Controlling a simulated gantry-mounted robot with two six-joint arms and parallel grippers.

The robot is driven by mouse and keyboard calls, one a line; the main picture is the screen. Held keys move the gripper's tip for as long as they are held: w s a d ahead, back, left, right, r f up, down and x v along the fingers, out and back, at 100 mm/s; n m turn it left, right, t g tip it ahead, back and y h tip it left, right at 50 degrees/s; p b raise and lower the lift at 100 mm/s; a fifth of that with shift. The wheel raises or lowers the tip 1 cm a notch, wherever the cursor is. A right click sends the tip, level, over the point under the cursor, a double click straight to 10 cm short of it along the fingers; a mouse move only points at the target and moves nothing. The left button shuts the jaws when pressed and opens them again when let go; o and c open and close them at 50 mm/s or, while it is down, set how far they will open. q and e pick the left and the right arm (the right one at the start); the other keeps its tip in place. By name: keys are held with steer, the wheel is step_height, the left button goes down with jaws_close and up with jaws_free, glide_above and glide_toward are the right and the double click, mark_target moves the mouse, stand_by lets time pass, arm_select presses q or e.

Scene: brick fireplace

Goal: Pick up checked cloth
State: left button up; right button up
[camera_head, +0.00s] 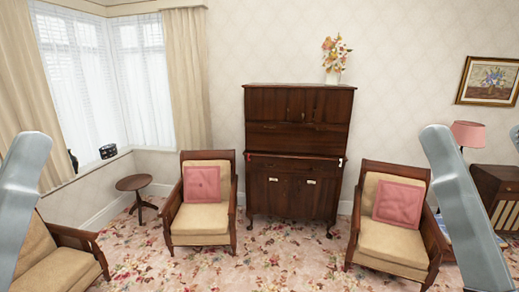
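I see no checked cloth in the head view. Grey links of my two arms rise at the left and right edges of the picture, but no fingers of either gripper show. I cannot tell from this view whether either gripper holds anything.
A dark wooden cabinet (297,135) stands against the back wall with a flower vase (334,77) on top. Cushioned armchairs (202,216) (391,242) flank it. A small round table (134,183) stands by the window. The floral carpet (285,262) between the chairs is clear.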

arm_select(q)
step_height(320, 180, up, 14)
steer(key=p, duration=0.9)
steer(key=shift+f+p, duration=0.25)
steer(key=shift+p, duration=0.05)
arm_select(e)
step_height(320, 180, up, 14)
steer(key=shift+f, duration=0.25)
